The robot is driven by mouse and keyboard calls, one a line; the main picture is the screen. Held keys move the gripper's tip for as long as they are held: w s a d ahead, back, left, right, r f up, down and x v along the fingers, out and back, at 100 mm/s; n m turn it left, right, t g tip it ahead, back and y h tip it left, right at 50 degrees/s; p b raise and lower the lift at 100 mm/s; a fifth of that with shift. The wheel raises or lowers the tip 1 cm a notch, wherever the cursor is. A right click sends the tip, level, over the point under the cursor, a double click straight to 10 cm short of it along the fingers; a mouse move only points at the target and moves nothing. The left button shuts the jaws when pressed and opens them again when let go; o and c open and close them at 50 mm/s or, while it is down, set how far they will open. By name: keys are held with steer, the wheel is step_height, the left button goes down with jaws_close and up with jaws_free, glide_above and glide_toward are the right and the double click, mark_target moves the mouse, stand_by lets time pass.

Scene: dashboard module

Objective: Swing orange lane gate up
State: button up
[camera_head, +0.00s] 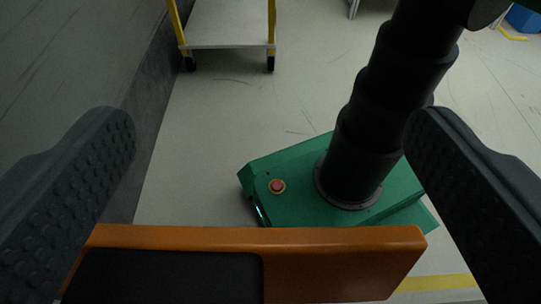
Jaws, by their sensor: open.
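An orange bar (340,262) with a black panel (165,278) on its left part lies across the bottom of the view; I take it to be the orange lane gate. Its lower part is cut off by the frame edge, and no hinge shows. My gripper (271,125) is open, with one dark ridged finger at the left and one at the right. The bar lies low between the two fingers, and its left end appears close to the left finger. I cannot tell whether they touch. Nothing is held between the fingertips.
A grey wall (80,60) runs along the left. A cart with yellow posts (228,25) stands at the top left. A blue object (524,18) is at the top right corner. A yellow floor line (438,283) shows at lower right.

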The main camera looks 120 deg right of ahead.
steer(key=s+d+r, duration=0.1)
steer(key=s+d, duration=0.4)
steer(key=s, duration=0.3)
steer(key=shift+s+b, duration=0.4)
